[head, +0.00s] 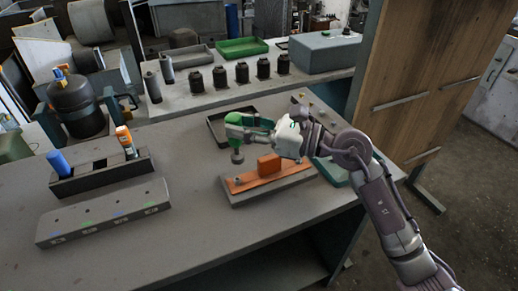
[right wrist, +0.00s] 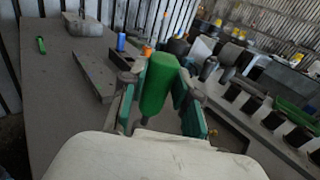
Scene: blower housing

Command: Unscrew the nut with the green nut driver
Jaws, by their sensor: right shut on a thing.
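My right gripper (head: 250,124) is shut on the green nut driver (head: 235,118), which it holds upright by the handle. The green handle also shows between the fingers in the right wrist view (right wrist: 158,84). The driver's grey lower end (head: 237,157) is above the left part of the orange plate (head: 247,181); I cannot tell if it touches anything. The plate lies on a grey base and carries an upright orange block (head: 269,165). I cannot make out a nut; the driver may hide it. My left gripper is not in the head view.
A dark rack (head: 88,178) holds a blue-handled and an orange-handled tool. A long grey block (head: 105,214) with coloured marks lies in front. A black tray (head: 216,132) is behind the driver; a teal tray (head: 338,178) is right of the plate. The table's middle is clear.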

